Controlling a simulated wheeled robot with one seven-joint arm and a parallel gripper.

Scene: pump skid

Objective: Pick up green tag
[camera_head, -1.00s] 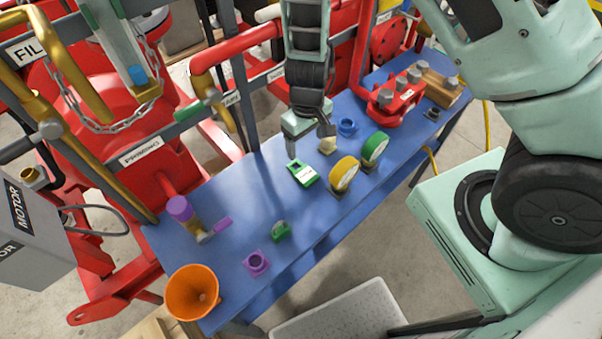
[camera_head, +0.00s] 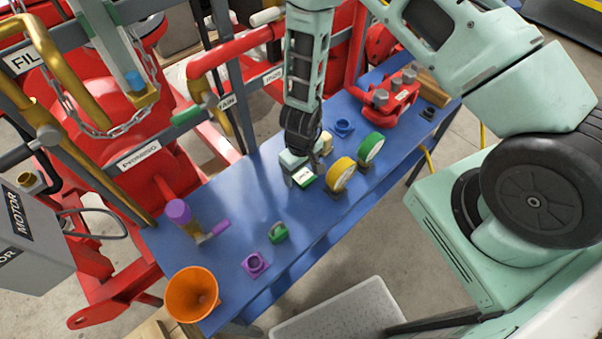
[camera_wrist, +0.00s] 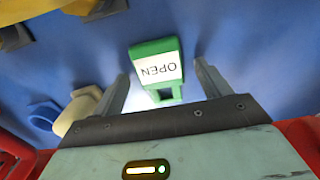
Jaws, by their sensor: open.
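The green tag (camera_wrist: 157,69) lies on the blue bench, with a white label reading OPEN. In the wrist view it is between and just beyond the two fingertips of my gripper (camera_wrist: 160,78), which is open and empty. In the head view the tag (camera_head: 305,178) shows just below my gripper (camera_head: 308,176), partly covered by it. Whether the fingers are level with the tag's sides cannot be told exactly.
A beige piece (camera_wrist: 76,110) and a blue ring (camera_head: 344,127) are close by. Red pipes rise behind.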

